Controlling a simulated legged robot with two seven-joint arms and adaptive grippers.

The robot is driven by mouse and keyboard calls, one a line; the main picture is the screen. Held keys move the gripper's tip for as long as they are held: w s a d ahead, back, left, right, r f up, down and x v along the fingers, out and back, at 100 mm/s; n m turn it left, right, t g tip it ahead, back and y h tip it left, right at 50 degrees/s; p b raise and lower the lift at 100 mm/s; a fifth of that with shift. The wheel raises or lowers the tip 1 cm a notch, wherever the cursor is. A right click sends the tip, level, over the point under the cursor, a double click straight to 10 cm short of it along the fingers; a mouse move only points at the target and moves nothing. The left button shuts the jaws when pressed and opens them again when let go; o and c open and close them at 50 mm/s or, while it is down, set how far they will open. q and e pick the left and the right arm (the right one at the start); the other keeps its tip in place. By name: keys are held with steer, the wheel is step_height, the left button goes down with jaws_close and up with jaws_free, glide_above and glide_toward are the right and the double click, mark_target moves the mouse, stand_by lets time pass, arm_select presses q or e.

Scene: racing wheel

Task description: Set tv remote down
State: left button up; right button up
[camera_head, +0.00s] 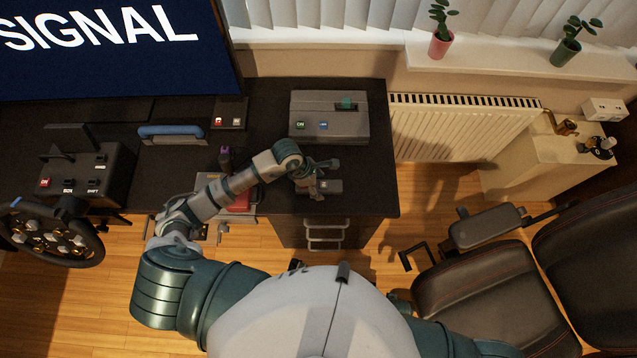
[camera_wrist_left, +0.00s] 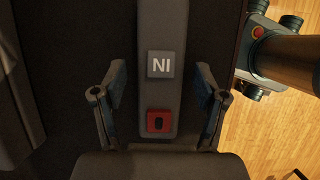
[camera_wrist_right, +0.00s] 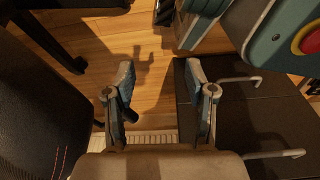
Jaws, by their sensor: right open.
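The tv remote (camera_wrist_left: 160,92) is a grey bar with an "NI" button and a red button, in the middle of the left wrist view. In the head view the remote (camera_head: 331,187) lies on the dark desk near its front right corner. My left gripper (camera_head: 310,180) is over it. In the left wrist view my left gripper (camera_wrist_left: 160,100) is open, one finger on each side of the remote, with gaps showing. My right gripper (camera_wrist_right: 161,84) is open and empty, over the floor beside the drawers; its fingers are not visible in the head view.
The desk (camera_head: 374,150) has a grey box (camera_head: 328,124) behind the remote and a blue-handled item (camera_head: 170,132) to the left. The steering wheel (camera_head: 52,236) is far left. A dark chair (camera_head: 470,290) stands at the right. Clear desktop lies right of the remote.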

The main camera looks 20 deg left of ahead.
arm_select(q)
steer(key=shift+r, duration=0.15)
steer(key=v, duration=1)
steer(key=shift+a+r, duration=0.1)
steer(key=shift+r, duration=0.15)
steer(key=shift+s+a+r, duration=0.15)
steer(key=shift+a+r, duration=0.05)
steer(key=shift+r, duration=0.4)
steer(key=shift+d, duration=0.1)
